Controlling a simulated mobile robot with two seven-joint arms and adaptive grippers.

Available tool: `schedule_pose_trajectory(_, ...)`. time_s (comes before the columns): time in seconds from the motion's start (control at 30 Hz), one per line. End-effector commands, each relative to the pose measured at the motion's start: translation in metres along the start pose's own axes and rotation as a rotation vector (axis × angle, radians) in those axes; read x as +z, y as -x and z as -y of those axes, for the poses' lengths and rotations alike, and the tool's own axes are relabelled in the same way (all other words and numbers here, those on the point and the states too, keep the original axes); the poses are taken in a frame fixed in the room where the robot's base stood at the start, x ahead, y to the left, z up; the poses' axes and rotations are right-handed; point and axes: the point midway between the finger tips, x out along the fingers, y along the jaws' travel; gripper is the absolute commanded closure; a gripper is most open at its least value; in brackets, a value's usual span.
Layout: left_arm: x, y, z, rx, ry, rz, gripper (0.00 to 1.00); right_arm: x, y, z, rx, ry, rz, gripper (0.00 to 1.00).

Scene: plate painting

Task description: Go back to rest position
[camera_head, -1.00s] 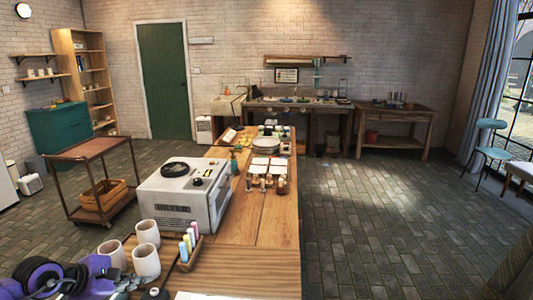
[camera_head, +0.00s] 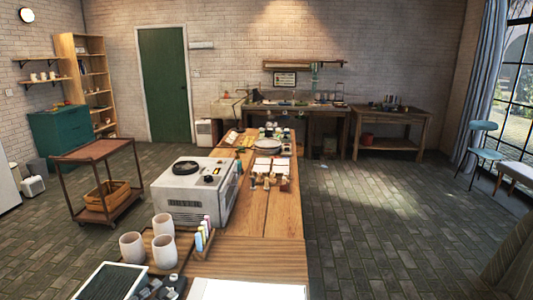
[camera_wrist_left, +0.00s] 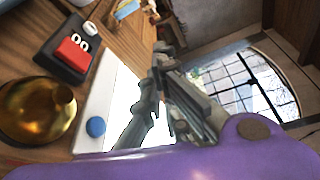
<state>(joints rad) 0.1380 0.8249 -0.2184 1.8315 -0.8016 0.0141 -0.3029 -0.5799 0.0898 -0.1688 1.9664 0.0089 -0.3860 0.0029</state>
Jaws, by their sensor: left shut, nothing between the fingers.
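My left gripper (camera_head: 160,288) shows only in part at the bottom edge of the head view, as dark grey finger pieces beside a dark framed panel (camera_head: 108,284). In the left wrist view my left gripper (camera_wrist_left: 165,52) has its grey fingers close together, shut and empty, with a white sheet (camera_wrist_left: 122,90) behind them. My purple arm link crosses the bottom of that view. My right gripper is not in view.
White cups (camera_head: 163,224) and colored sticks (camera_head: 205,232) stand on the long wooden table (camera_head: 265,225), near a white machine (camera_head: 192,195). The wrist view shows a brass pot (camera_wrist_left: 38,112) and a red object (camera_wrist_left: 74,50).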

Motion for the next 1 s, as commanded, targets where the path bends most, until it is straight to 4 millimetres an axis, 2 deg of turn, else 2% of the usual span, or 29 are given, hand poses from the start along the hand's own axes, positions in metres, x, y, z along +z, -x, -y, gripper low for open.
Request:
schedule_pose_trajectory(0.03, -0.017, 0.019, -0.029, 0.042, 0.274, 0.078, 1.00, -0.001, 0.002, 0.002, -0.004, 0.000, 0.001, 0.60)
schedule_pose_trajectory(0.1, -0.037, 0.045, -0.068, 0.104, 0.609, 0.185, 1.00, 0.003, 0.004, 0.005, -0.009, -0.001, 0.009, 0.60)
schedule_pose_trajectory(0.2, -0.075, 0.084, -0.117, 0.189, 0.992, 0.320, 1.00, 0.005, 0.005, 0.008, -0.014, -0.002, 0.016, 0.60)
schedule_pose_trajectory(0.27, -0.102, 0.110, -0.143, 0.238, 1.197, 0.400, 1.00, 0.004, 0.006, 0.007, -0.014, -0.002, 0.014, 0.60)
schedule_pose_trajectory(0.3, -0.122, 0.127, -0.157, 0.270, 1.325, 0.452, 1.00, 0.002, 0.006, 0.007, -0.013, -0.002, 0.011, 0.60)
schedule_pose_trajectory(0.4, -0.174, 0.169, -0.185, 0.339, 1.603, 0.576, 1.00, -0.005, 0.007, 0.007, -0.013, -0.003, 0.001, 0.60)
schedule_pose_trajectory(0.5, -0.219, 0.207, -0.198, 0.379, 1.794, 0.676, 1.00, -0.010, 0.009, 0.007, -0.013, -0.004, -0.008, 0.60)
schedule_pose_trajectory(0.63, -0.254, 0.245, -0.207, 0.399, 1.896, 0.771, 1.00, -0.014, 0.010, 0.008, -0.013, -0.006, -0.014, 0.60)
schedule_pose_trajectory(0.8, -0.266, 0.266, -0.214, 0.422, 1.910, 0.812, 1.00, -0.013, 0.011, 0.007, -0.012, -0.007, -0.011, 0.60)
schedule_pose_trajectory(1.0, -0.266, 0.267, -0.215, 0.424, 1.906, 0.811, 1.00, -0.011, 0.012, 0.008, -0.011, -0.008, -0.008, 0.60)
